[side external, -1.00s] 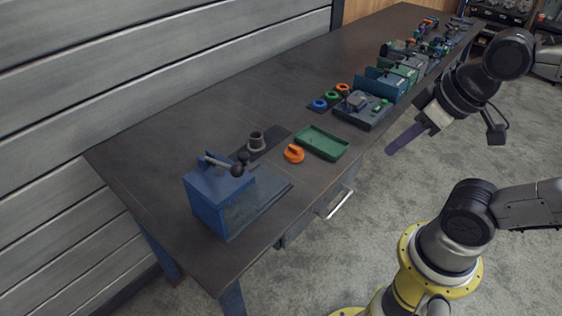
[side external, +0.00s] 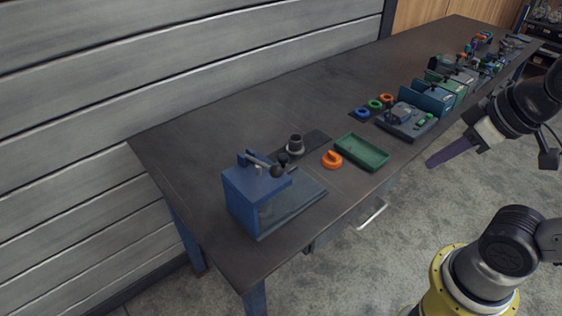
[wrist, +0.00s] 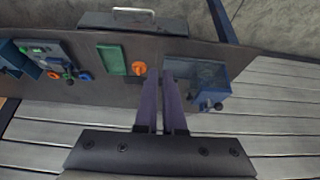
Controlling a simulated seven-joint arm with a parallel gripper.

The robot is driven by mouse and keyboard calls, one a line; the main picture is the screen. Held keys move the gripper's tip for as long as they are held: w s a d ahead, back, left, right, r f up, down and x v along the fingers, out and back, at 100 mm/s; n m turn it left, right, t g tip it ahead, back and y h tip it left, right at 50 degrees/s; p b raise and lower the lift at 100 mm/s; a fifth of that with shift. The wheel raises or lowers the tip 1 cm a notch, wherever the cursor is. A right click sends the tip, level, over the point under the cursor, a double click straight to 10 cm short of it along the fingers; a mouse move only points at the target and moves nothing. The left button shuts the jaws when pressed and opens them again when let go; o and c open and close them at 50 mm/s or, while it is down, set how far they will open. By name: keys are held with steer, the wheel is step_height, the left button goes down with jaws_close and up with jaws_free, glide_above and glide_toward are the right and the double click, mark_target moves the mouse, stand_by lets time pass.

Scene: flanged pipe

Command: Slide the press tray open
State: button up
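The blue press (side external: 248,205) stands at the near left end of the table. It has a lever with a dark ball knob (side external: 277,171) on top. Its flat grey tray (side external: 305,205) lies at the base, reaching out to the right of the blue body. In the wrist view the press (wrist: 217,82) and the grey tray (wrist: 195,70) show right of my fingers. My gripper (side external: 432,163) hangs in the air off the table's front edge, well apart from the press. In the wrist view my gripper (wrist: 160,74) has two purple fingers with a narrow empty gap between them.
An orange part (side external: 332,160), a green tray (side external: 362,152) and a grey flanged pipe piece (side external: 295,145) are right of the press. A drawer handle (side external: 372,213) sticks out under the front edge. Several fixtures line the table farther right. The table's rear is clear.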

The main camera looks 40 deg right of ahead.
steer(key=o, duration=0.5)
steer(key=shift+s+f+n, duration=0.1)
steer(key=shift+s+n, duration=0.15)
steer(key=shift+n, duration=0.25)
steer(key=shift+c, duration=0.2)
steer(key=o, duration=0.3)
steer(key=r+n, duration=0.1)
steer(key=r, duration=0.1)
steer(key=w+r+n, duration=0.1)
steer(key=shift+w+r+n, duration=0.1)
steer(key=shift+r+n, duration=0.2)
steer(key=shift+r, duration=0.1)
steer(key=w+a+r+n+g, duration=0.35)
steer(key=w+r+n, duration=0.5)
steer(key=w, duration=0.45)
steer(key=n+g, duration=0.2)
steer(key=n, duration=0.1)
glide_above(284, 156)
step_height(284, 156, down, 8)
step_height(284, 156, down, 14)
steer(key=shift+r, duration=0.15)
jaws_close()
